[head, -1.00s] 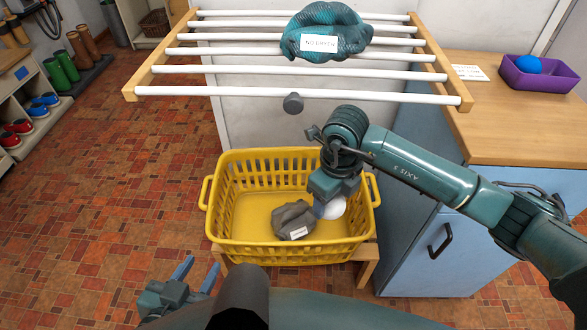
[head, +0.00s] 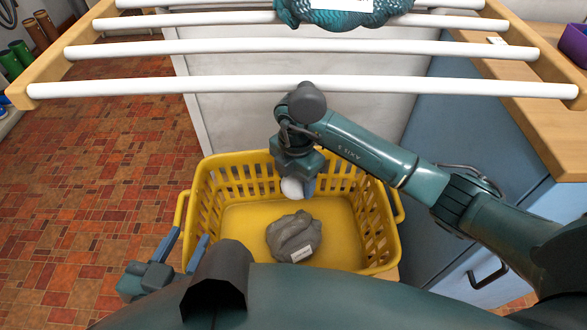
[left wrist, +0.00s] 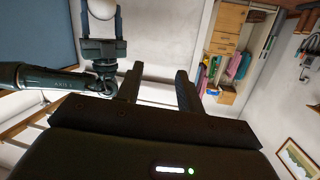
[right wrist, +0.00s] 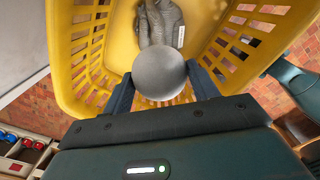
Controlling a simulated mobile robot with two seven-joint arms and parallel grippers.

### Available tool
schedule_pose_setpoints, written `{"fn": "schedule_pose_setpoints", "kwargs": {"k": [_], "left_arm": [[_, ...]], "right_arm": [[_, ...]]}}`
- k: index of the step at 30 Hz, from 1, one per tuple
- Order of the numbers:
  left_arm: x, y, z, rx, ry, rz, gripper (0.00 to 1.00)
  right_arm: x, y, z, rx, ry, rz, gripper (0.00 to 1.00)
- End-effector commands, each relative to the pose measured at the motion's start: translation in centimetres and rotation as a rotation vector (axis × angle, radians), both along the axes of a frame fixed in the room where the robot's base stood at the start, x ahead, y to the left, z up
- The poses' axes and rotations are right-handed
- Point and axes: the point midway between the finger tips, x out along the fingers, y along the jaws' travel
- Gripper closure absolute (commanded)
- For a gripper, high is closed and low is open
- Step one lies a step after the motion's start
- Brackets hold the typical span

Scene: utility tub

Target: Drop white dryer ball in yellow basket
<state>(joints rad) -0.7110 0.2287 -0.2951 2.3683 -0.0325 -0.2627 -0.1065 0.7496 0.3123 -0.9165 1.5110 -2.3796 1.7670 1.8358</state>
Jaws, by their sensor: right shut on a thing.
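The white dryer ball (head: 292,188) is between the fingers of my right gripper (head: 297,184), which is shut on it. It hangs over the back part of the yellow basket (head: 388,243). The right wrist view shows the ball (right wrist: 159,72) between both fingertips, with the yellow basket (right wrist: 66,50) around and beyond it. A grey cloth bundle with a white tag (head: 293,236) lies in the basket. My left gripper (head: 188,246) is open and empty, left of the basket at the lower left; its spread fingers also show in the left wrist view (left wrist: 158,88).
A drying rack with white bars (head: 300,87) stands above and behind the basket, with a teal knitted item (head: 350,18) on it. A blue cabinet (head: 455,215) with a wooden counter (head: 500,85) is on the right. Tiled floor is clear at left.

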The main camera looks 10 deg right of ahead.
Motion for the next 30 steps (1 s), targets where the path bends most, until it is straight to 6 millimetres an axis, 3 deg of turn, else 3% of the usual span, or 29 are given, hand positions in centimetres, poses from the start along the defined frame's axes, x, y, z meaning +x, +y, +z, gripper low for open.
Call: {"fn": "schedule_pose_setpoints", "kwargs": {"k": [6,12,26,27,30], "left_arm": [[0.3,-0.7,-0.7,-0.011,-0.167,-0.029,0.63],[0.2,-1.5,-0.3,-0.032,-0.303,-0.067,0.63],[0.0,-1.9,0.2,-0.048,-0.356,-0.087,0.63],[0.0,-1.9,0.2,-0.048,-0.356,-0.086,0.63],[0.0,-1.9,0.2,-0.048,-0.355,-0.086,0.63]], "right_arm": [[-0.1,0.0,-3.2,0.000,0.001,0.001,0.63],[0.0,0.1,-5.0,0.001,0.000,0.003,0.63],[0.0,0.0,-5.5,0.001,-0.001,0.004,0.63],[0.0,0.0,-5.5,0.001,-0.001,0.004,0.38],[0.0,0.0,-5.6,0.001,-0.001,0.004,0.30]]}}
